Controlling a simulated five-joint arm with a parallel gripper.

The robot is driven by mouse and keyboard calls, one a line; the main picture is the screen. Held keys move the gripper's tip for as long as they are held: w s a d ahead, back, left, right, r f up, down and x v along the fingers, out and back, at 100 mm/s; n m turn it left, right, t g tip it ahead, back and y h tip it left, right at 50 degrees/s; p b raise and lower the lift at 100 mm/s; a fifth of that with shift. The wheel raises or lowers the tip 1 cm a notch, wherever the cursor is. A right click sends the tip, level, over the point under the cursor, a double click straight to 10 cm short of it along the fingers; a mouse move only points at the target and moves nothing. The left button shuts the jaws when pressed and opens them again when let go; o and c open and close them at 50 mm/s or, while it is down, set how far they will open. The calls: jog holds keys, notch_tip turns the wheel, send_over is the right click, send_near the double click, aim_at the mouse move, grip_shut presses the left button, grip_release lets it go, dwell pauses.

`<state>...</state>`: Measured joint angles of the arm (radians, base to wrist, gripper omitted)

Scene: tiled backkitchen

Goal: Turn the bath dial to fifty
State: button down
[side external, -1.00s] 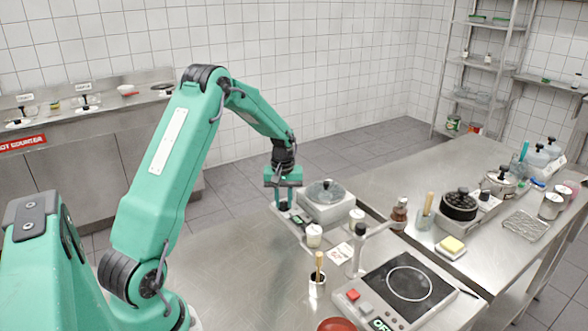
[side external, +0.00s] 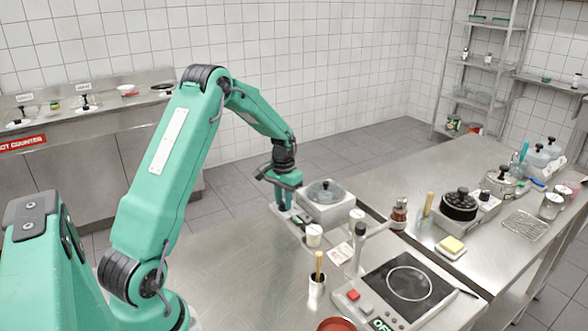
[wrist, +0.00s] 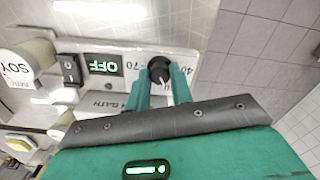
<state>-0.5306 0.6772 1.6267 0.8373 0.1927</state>
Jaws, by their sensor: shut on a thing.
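The bath (side external: 327,209) is a pale box with a clear lid, on the steel bench just right of my gripper (side external: 283,205) in the side view. In the wrist view the bath's white front panel (wrist: 135,57) carries a black round dial (wrist: 159,68). My gripper's green fingers (wrist: 162,80) are shut on the dial, one on each side. Scale numbers 70 and 40 show beside the dial; other marks are hidden by the fingers. A display (wrist: 103,64) reads OFF, and a black switch (wrist: 70,69) sits beside it. The dial's exact setting cannot be read.
A white jar (side external: 313,236) stands close in front of the bath, and another (side external: 356,216) to its right. A hotplate (side external: 407,287) and a cup with a wooden-handled tool (side external: 318,283) are nearer. The bench left of these is clear.

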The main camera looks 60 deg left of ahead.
dwell(0.4)
jog(key=c, duration=1.2)
grip_release()
jog(key=shift+c, duration=0.2)
jog(key=shift+r, duration=0.1)
jog(key=shift+r, duration=3.85)
